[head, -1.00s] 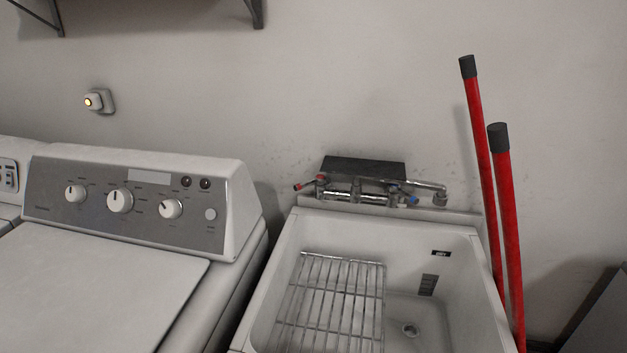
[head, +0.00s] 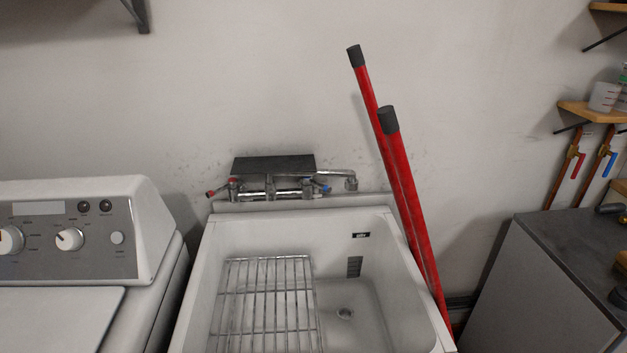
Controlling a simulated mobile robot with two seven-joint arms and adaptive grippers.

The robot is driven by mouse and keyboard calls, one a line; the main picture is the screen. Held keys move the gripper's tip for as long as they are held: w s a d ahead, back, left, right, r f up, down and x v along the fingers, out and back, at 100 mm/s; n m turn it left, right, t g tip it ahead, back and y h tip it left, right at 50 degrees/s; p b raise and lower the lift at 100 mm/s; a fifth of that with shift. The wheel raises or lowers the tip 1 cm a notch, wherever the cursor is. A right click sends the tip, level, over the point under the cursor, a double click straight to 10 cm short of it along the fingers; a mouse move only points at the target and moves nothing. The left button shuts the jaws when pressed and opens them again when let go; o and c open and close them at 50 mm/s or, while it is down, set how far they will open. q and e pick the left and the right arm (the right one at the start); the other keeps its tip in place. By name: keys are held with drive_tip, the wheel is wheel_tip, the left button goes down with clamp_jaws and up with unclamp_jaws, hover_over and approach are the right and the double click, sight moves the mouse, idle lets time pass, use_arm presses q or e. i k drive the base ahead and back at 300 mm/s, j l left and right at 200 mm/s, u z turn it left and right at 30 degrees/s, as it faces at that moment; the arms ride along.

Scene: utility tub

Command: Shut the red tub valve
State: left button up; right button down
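The red tub valve (head: 219,190) is a small red-tipped lever at the left end of the chrome faucet (head: 270,194) on the tub's back rim. It points out to the left. A blue-tipped lever (head: 322,188) sits at the faucet's right side, by the spout (head: 350,181). The white utility tub (head: 208,250) stands below, with a wire rack in its left part and a drain at the right. Neither of my grippers is in the head view.
A white washer (head: 150,225) stands left of the tub. Two red poles (head: 408,190) lean on the wall at the tub's right side. A grey cabinet (head: 540,290) is further right. Red and blue valves on wall pipes (head: 577,165) show at the far right.

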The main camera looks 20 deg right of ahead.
sight(581, 155)
drive_tip(key=z, duration=0.45)
drive_tip(key=l+z, duration=0.45)
drive_tip(key=i+l+z, duration=0.2)
drive_tip(key=l+z, duration=0.3)
drive_tip(key=i+l, duration=0.15)
drive_tip(key=l, duration=0.2)
drive_tip(key=i+l, duration=0.15)
drive_tip(key=l, duration=0.2)
drive_tip(key=i+l, duration=0.15)
drive_tip(key=l, duration=0.2)
